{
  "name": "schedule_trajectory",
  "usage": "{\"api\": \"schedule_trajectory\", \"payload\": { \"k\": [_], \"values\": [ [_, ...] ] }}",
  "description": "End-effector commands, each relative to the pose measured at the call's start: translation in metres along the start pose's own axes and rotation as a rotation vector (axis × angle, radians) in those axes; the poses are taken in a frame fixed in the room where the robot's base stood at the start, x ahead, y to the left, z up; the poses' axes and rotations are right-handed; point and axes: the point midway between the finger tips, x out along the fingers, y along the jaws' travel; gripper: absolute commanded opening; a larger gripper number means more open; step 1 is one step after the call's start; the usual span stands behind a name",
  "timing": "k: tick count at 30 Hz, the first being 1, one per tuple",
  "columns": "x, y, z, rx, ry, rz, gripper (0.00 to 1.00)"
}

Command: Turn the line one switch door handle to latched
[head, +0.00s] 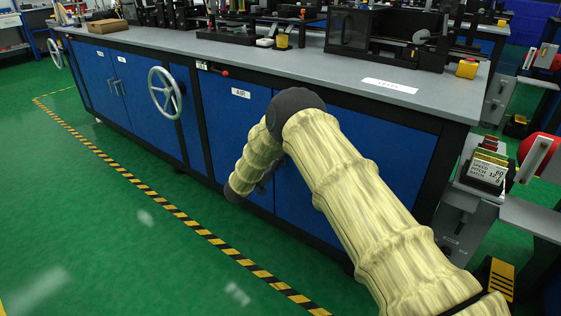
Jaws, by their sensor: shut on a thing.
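My arm, in a pale yellow cover, reaches from the lower right to the front of the blue bench cabinet (355,140). The handle's angle cannot be made out. The blue door (228,120) around it looks closed.
A grey handwheel (165,93) and a small red-knobbed lever (224,73) stick out from the bench front to the left. Machines stand on the grey worktop (290,62). A stand with a red part (530,150) is at right. Green floor with a striped line (180,215) lies open at left.

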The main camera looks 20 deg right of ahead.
Motion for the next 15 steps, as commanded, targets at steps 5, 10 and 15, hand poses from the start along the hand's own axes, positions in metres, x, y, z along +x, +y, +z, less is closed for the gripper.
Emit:
{"api": "schedule_trajectory", "payload": {
  "k": [5, 10, 15],
  "values": [
    [-0.0011, -0.0014, 0.0005, 0.001, -0.002, -0.003, 0.24],
    [0.0004, 0.0004, 0.0002, 0.001, -0.001, -0.001, 0.36],
    [0.0009, 0.0010, 0.0000, 0.000, -0.001, 0.000, 0.36]
  ]
}}
